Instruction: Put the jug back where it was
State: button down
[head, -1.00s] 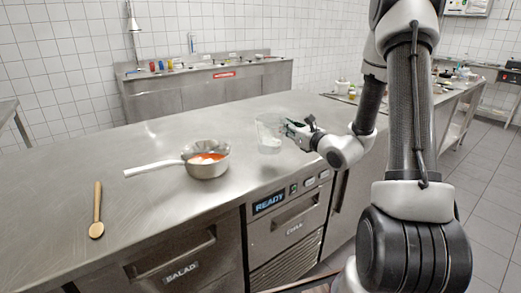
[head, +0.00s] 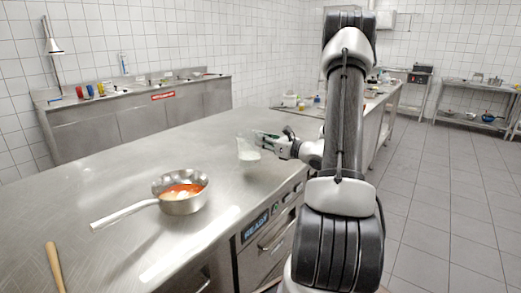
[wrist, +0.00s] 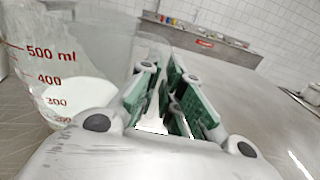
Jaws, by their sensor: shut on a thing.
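The jug (head: 247,149) is a clear measuring jug with white contents, at the tip of my gripper (head: 262,142) over the right part of the steel counter. In the wrist view the jug (wrist: 75,62) fills the left side, upright or slightly tilted, with red marks up to 500 ml. My gripper (wrist: 172,98), with green pads, is shut on the jug at its right side; the exact grip on the handle is hard to make out. I cannot tell whether the jug's base touches the counter.
A steel pan (head: 184,194) with orange-red contents and a pale handle stands on the counter (head: 110,185), left of the jug. A wooden spoon (head: 54,267) lies at the lower left. A back counter (head: 140,121) with small coloured containers stands by the wall. Tiled floor (head: 450,190) is clear at right.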

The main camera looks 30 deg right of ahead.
jog(key=shift+f, duration=1.5)
jog(key=shift+f, duration=0.15)
jog(key=c, duration=1.6)
grip_release()
